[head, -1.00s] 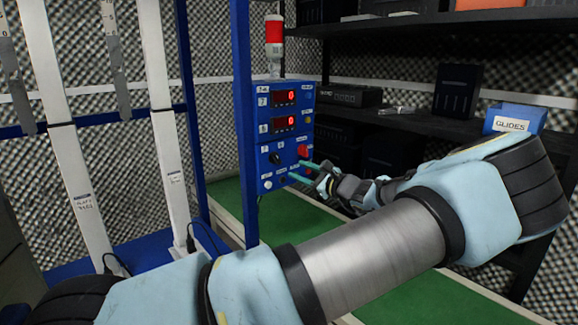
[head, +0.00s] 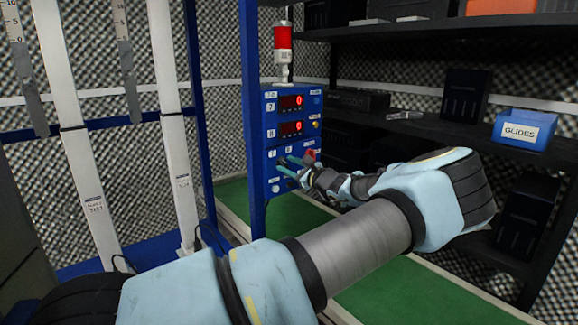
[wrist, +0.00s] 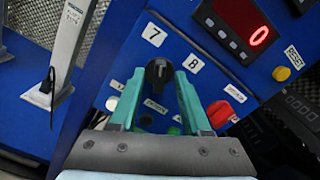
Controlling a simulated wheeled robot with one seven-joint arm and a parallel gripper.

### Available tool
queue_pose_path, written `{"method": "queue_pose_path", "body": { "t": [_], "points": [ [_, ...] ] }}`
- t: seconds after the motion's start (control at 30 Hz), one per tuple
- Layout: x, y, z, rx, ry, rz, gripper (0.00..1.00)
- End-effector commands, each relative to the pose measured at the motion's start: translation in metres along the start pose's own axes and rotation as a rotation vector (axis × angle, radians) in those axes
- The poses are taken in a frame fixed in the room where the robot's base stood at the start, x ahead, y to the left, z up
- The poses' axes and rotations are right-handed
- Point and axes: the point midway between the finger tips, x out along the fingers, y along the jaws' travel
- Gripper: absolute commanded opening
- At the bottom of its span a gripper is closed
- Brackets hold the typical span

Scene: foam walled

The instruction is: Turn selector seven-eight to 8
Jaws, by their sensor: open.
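The blue control panel (head: 272,139) stands left of centre in the head view. In the wrist view the black selector knob (wrist: 158,72) sits below and between the labels 7 (wrist: 153,35) and 8 (wrist: 193,63). Its exact pointing direction is hard to tell. My gripper (wrist: 158,84) is open, with its green fingers on either side of the knob; I cannot tell whether they touch it. In the head view my gripper (head: 285,168) is at the panel's lower part and covers most of the knob.
Two red displays (head: 291,102) read 0 on the panel. A blue post (head: 251,110) stands just left of the panel. Dark shelves (head: 420,125) with bins are behind.

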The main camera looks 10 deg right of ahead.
Motion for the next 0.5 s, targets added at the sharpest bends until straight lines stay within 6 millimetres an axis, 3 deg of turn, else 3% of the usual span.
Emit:
{"method": "queue_pose_path", "body": {
  "t": [0.17, 0.5],
  "points": [
    [0.0000, 0.0002, 0.0000, 0.000, 0.000, 0.000, 0.45],
    [-0.0002, 0.0004, 0.0001, 0.000, -0.001, 0.001, 0.07]
  ]
}}
